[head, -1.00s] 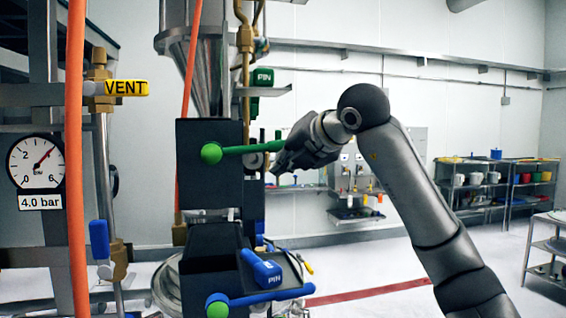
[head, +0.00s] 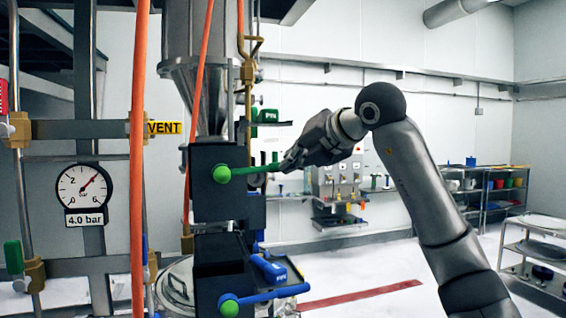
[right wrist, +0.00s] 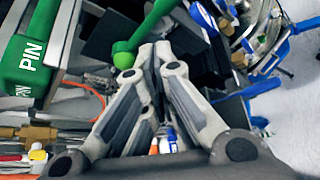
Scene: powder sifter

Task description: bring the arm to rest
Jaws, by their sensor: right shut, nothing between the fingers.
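My right gripper (head: 286,166) is in the middle of the head view, its dark fingers pointing left. It is shut and empty. Its tips are at the free end of a green lever (head: 245,171), which runs across the black valve block (head: 213,205); I cannot tell whether they touch. In the right wrist view the closed fingers (right wrist: 152,52) lie close beside the green lever (right wrist: 150,25) and its round knob. My right arm comes up from the lower right. My left gripper is not in view.
A steel hopper (head: 195,90) stands above the block. A blue lever (head: 268,296) sits below. A pressure gauge (head: 83,190) and orange hose (head: 138,160) are at the left. Shelves (head: 490,190) and a cart (head: 540,255) stand right. The floor between is open.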

